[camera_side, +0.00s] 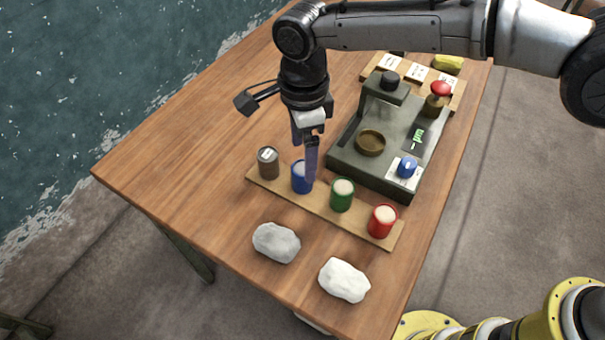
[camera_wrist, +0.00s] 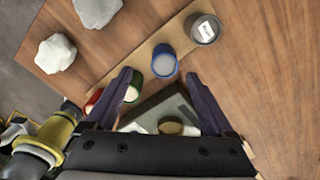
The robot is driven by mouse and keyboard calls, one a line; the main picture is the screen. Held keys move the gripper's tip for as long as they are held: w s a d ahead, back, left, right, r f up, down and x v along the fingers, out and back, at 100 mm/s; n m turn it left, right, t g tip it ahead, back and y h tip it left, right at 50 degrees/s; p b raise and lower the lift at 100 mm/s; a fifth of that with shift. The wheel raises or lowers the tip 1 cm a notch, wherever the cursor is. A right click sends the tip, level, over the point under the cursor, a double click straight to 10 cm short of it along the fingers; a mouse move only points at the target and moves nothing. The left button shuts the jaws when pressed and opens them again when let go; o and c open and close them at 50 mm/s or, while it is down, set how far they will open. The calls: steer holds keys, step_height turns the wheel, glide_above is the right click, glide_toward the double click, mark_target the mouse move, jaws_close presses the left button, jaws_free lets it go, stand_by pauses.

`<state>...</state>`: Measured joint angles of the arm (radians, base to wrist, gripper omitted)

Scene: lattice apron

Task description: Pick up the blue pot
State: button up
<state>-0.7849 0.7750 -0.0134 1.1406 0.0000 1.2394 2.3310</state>
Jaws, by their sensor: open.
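I cannot tell whether a finger touches the pot.
A dark green machine (camera_side: 343,158) stands behind. A grey rock (camera_side: 276,243) and a white rock (camera_side: 344,280) lie in front. The table's left side is clear.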

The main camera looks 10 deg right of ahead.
mark_target(303, 167)
steer(key=shift+w+f, duration=0.2)
steer(key=shift+f, duration=1.4)
steer(key=shift+w+f, duration=0.15)
steer(key=shift+f, duration=1.45)
steer(key=c, duration=1.4)
steer(key=shift+r, duration=0.15)
